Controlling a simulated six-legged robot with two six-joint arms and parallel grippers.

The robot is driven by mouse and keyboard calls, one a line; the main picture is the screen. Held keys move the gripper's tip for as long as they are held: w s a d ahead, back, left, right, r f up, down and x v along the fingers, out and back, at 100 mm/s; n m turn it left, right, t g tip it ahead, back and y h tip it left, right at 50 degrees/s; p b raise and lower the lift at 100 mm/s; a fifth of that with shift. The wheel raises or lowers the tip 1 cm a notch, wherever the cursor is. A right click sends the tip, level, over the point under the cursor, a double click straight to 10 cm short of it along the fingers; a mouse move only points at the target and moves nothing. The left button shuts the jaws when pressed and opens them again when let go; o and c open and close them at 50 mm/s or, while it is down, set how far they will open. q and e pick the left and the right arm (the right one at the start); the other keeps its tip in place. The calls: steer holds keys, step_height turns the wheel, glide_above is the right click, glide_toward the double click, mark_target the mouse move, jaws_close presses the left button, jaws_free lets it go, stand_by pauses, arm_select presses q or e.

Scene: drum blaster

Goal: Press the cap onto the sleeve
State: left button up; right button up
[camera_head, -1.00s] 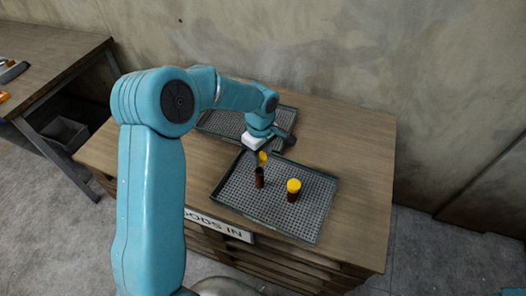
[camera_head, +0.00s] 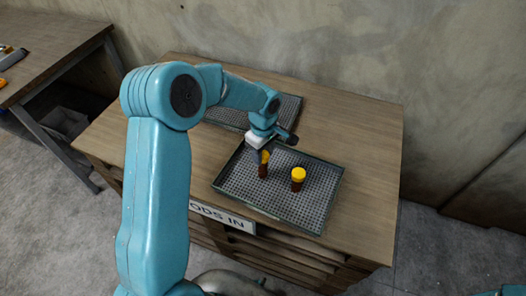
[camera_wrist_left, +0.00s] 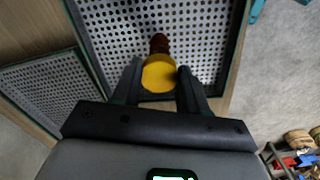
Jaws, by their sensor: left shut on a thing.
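My left gripper (camera_head: 263,153) is shut on the yellow cap (camera_head: 265,157), above the near tray's left part. In the left wrist view the cap (camera_wrist_left: 158,75) sits between the two fingers (camera_wrist_left: 158,82). The brown sleeve (camera_head: 263,171) stands upright in the tray just under the cap. The gap between them is too small to tell whether they touch. A brown shape, apparently the sleeve (camera_wrist_left: 159,43), shows beyond the cap in the left wrist view. My right gripper is not in view.
A second brown sleeve with a yellow cap on it (camera_head: 298,180) stands to the right in the same perforated tray (camera_head: 325,205). Another tray (camera_head: 290,106) lies behind on the wooden table (camera_head: 365,130). The table's right side is clear. A side table (camera_head: 50,55) stands at left.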

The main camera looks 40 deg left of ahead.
arm_select(q)
steer(key=shift+b, duration=0.5)
stand_by(0.9)
steer(key=shift+f+b, duration=0.75)
steer(key=shift+b, duration=0.55)
stand_by(1.2)
steer(key=o, duration=1.6)
steer(key=shift+c, duration=0.2)
steer(key=shift+r+p, duration=1.55)
steer(key=shift+r, duration=1)
